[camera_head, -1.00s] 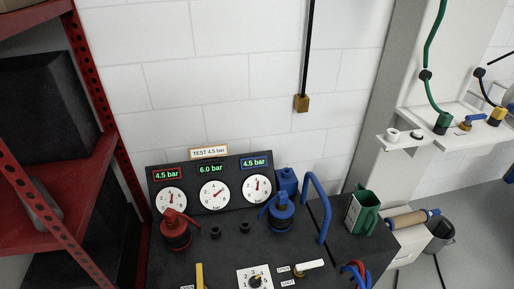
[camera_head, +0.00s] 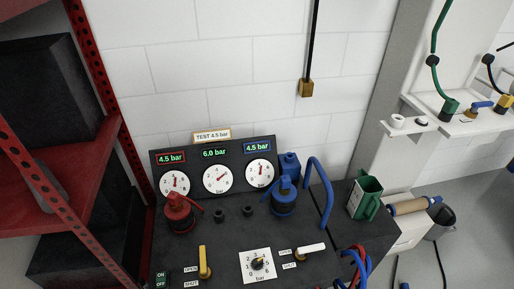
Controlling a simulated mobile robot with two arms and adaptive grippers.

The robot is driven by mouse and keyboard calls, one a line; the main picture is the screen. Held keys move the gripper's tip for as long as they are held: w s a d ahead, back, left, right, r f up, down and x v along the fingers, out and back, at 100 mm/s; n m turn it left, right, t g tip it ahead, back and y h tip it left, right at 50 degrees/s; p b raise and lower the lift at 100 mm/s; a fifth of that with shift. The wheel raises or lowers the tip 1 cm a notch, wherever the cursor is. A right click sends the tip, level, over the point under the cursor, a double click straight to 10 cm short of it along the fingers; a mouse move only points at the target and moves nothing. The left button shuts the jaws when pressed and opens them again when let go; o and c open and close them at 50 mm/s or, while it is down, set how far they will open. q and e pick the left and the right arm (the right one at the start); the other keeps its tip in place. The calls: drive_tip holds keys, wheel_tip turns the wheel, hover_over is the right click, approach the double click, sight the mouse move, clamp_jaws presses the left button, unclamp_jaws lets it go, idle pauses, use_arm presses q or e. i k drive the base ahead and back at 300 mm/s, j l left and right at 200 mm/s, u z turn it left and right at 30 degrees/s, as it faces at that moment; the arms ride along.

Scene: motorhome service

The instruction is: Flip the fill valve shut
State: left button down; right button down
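Two lever valves with small OPEN and SHUT labels sit on the dark bench top. One has a yellow lever (camera_head: 205,261) that stands up in the picture, left of the white dial plate. The other has a white lever (camera_head: 312,249) pointing right and slightly up, on a brass body (camera_head: 301,256). I cannot read which of them is the fill valve. Neither gripper is in view.
Behind them stands a gauge panel (camera_head: 266,148) reading 4.5, 6.0 and 4.5 bar. A red coupling (camera_head: 179,214), a blue coupling (camera_head: 284,200) and a blue hoop (camera_head: 319,190) rise from the bench. A dial plate (camera_head: 247,274) lies between the levers. A red shelf (camera_head: 70,195) stands left.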

sight(204, 271)
drive_tip(key=u, duration=0.85)
drive_tip(key=k+l+u, duration=0.3)
drive_tip(key=i, duration=0.1)
